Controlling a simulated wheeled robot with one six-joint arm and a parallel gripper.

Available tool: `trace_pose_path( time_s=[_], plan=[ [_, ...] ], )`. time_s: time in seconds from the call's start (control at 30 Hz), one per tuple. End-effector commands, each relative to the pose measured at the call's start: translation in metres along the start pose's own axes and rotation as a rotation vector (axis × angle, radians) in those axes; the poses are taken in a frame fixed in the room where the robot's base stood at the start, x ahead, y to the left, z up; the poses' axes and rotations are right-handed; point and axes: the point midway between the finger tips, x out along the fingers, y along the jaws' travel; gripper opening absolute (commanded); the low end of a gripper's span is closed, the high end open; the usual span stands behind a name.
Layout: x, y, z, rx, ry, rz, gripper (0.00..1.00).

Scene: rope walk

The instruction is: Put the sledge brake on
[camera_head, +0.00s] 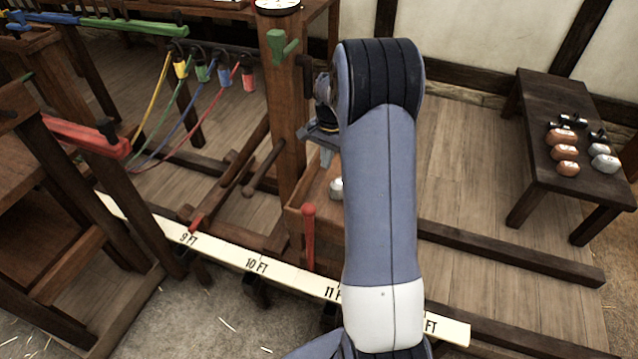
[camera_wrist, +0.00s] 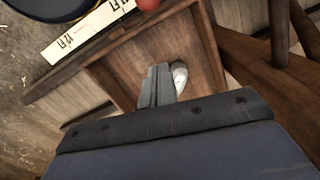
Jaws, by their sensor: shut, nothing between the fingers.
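A red lever with a round knob (camera_head: 309,212) stands nearly upright at the front of the wooden sledge's box (camera_head: 292,222), beside the marked rail; it looks like the sledge brake. A red knob also shows at the top edge of the wrist view (camera_wrist: 148,4). My gripper (camera_head: 327,152) is shut and empty, up beside the sledge's post (camera_head: 286,110) and above the red lever. In the wrist view the closed fingers (camera_wrist: 157,86) point over the open box (camera_wrist: 110,75). My arm hides part of the box and sledge in the head view.
A white rail marked in feet (camera_head: 215,250) runs along the front. A silver weight (camera_wrist: 179,76) lies in the box. A green handle (camera_head: 283,46) juts from the post. Coloured ropes hang at left. A dark bench (camera_head: 545,92) with several weights stands right.

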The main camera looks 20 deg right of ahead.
Motion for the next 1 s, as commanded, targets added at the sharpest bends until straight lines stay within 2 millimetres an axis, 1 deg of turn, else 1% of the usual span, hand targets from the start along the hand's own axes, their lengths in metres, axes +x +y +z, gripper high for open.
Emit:
trace_pose_path(
  time_s=[0.17,0.5,0.7,0.8,1.0],
  plan=[
    [0.026,0.001,0.001,-0.001,-0.004,0.003,0.0],
    [0.099,0.001,0.001,-0.001,-0.004,0.003,0.0],
    [0.103,0.0,0.028,-0.004,-0.002,0.001,0.0],
    [0.105,0.0,0.035,-0.002,-0.001,0.001,0.0],
    [0.106,0.0,0.04,-0.001,0.0,0.0,0.0]
  ],
)
